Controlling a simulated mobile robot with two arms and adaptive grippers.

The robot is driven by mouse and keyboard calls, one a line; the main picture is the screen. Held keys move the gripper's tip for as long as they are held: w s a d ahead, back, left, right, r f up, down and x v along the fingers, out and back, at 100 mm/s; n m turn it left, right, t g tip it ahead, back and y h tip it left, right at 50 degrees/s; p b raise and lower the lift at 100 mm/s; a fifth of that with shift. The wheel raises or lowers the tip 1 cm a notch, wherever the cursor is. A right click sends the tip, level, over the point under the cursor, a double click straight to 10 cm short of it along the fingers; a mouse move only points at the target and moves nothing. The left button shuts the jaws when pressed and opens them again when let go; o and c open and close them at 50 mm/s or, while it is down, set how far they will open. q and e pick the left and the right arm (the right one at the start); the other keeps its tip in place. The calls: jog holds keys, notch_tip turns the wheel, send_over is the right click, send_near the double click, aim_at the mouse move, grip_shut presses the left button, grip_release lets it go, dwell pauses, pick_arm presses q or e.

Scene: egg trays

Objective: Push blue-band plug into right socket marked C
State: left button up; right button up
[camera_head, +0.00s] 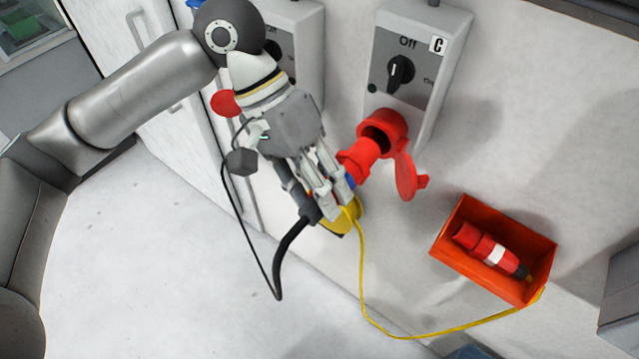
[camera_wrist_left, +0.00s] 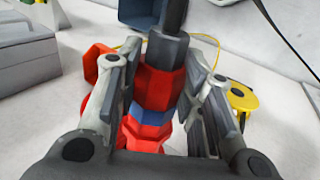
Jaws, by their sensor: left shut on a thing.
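The blue-band plug (camera_head: 359,158) is red with a blue ring and a black cable end. My left gripper (camera_head: 335,190) is shut on it, and the fingers cover much of its body. In the left wrist view the blue band (camera_wrist_left: 152,115) shows between the fingers (camera_wrist_left: 160,110). The red socket (camera_head: 393,124) under the switch box marked C (camera_head: 425,45) has its lid (camera_head: 405,178) hanging open. The plug's red front is at the lower left of the socket's dark mouth. I cannot tell whether it is inside. My right gripper is not in view.
An orange-red bin (camera_head: 440,247) at the right holds a red plug with a white band (camera_head: 492,253). A yellow cable (camera_head: 400,335) runs from it towards a yellow thing (camera_head: 340,222) behind my left gripper. Another switch box (camera_head: 312,50) stands behind my left arm.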

aim_at(343, 154)
pick_arm(q)
jog(key=shift+w+d+p, duration=0.8)
jog(key=shift+w+d, duration=0.05)
jog(key=shift+w, duration=0.3)
dwell(0.9)
jog(key=shift+p, duration=0.65)
dwell(0.5)
jog(key=shift+w+d+p, duration=0.5)
jog(key=shift+w+p, duration=0.15)
dwell(0.7)
jog(key=shift+p, duration=0.65)
dwell(0.5)
jog(key=shift+w+d+r+p, duration=0.1)
jog(key=shift+w+d+p, duration=0.4)
jog(key=shift+w, duration=0.25)
dwell(1.0)
jog(key=o, duration=0.6)
jog(key=shift+w, duration=0.1)
jog(key=shift+c, duration=0.5)
